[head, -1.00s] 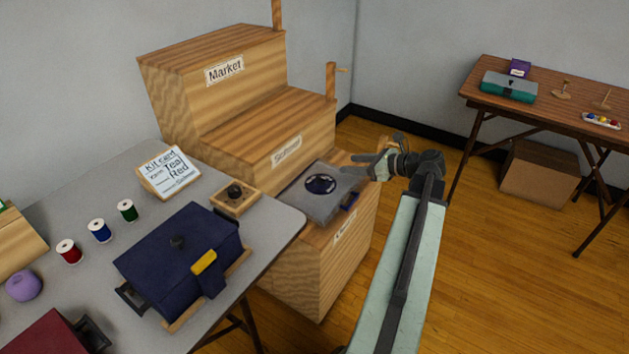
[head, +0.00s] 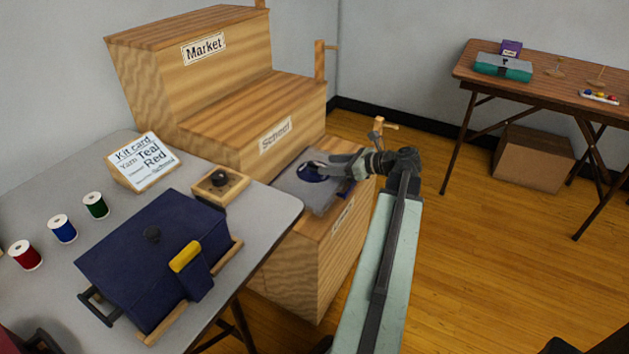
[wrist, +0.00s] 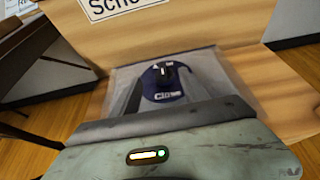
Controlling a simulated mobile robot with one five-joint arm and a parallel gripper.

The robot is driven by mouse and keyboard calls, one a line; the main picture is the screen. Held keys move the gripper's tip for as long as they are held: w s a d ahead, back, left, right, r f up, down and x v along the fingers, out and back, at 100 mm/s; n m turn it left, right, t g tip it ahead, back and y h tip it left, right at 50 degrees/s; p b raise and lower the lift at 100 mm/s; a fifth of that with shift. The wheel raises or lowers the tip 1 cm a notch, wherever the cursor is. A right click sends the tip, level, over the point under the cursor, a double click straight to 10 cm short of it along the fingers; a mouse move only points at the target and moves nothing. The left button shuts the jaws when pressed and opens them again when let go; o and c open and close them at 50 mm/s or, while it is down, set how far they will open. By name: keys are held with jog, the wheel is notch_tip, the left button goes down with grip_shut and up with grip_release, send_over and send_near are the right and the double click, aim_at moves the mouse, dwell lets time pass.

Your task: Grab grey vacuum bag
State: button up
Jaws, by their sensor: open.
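The grey vacuum bag (head: 298,192) lies flat on the lowest step of the wooden stand, with a round dark-blue valve on its top. In the wrist view the bag (wrist: 208,66) fills the middle, with the blue valve standing toward me. My gripper (head: 322,168) is open, over the right part of the bag and close to the valve. It covers part of the bag in the head view. Whether the fingers touch the bag I cannot tell.
The stepped wooden stand (head: 215,120) rises behind the bag, with Market and School labels. A grey table (head: 262,215) at left holds a navy case (head: 130,250), a small wooden box (head: 218,187), a kit card (head: 143,160) and thread spools. Open floor lies to the right.

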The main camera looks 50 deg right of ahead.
aim_at(317, 165)
jog(key=b+x, duration=0.2)
jog(key=x, duration=0.5)
jog(key=shift+w+d+f+b, duration=0.15)
jog(key=shift+f+b, duration=0.1)
jog(key=shift+b, duration=0.15)
grip_shut()
